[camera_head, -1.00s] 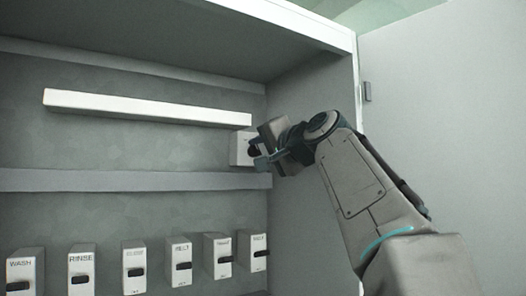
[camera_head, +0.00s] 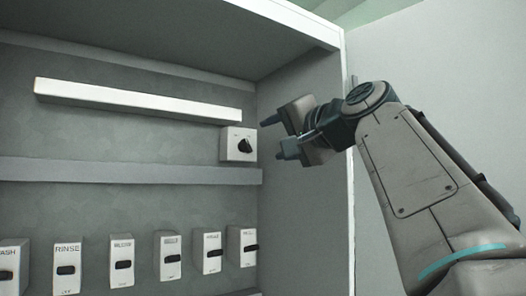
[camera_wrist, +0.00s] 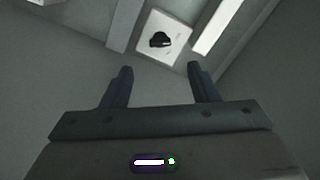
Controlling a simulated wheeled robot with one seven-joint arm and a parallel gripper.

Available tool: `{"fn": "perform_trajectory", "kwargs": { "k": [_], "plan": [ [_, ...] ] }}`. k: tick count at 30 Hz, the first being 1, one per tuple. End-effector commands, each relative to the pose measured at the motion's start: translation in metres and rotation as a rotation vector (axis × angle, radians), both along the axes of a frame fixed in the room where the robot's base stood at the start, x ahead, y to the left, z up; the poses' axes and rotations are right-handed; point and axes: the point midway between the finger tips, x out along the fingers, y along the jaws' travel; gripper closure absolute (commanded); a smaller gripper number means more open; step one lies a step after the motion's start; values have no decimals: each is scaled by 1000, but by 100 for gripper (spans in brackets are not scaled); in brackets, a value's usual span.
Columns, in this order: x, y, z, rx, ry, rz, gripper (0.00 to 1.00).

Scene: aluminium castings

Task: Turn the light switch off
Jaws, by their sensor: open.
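The likely light switch is a small white box with a black rotary knob (camera_head: 238,145) on the cabinet's back wall, just below the right end of a long white bar (camera_head: 140,103). The same box shows in the wrist view (camera_wrist: 163,38), beyond my fingertips. The knob's pointer is visible, but I cannot read its markings. My gripper (camera_head: 273,136) is open and empty, to the right of the box and apart from it. In the wrist view its two fingers (camera_wrist: 160,80) are spread with nothing between them.
A row of labelled white switch boxes with black levers runs along the bottom, including one marked RINSE (camera_head: 67,257). A grey rail (camera_head: 120,170) crosses the back wall above them. The cabinet's side wall (camera_head: 305,200) stands close to my gripper, with an open door (camera_head: 440,70) at right.

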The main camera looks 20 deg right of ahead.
Motion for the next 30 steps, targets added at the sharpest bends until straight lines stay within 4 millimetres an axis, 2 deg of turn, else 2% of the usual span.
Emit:
{"fn": "perform_trajectory", "kwargs": {
  "k": [3, 9, 26, 28, 30],
  "plan": [
    [-20, -6, -1, 0, 0, 0, 45],
    [-36, -11, 0, 0, 0, 2, 45],
    [-37, -12, -1, 0, 2, 1, 45],
    [-35, -12, -6, -3, 13, 0, 45],
    [-30, -12, -19, -12, 41, -2, 45]
  ]
}}
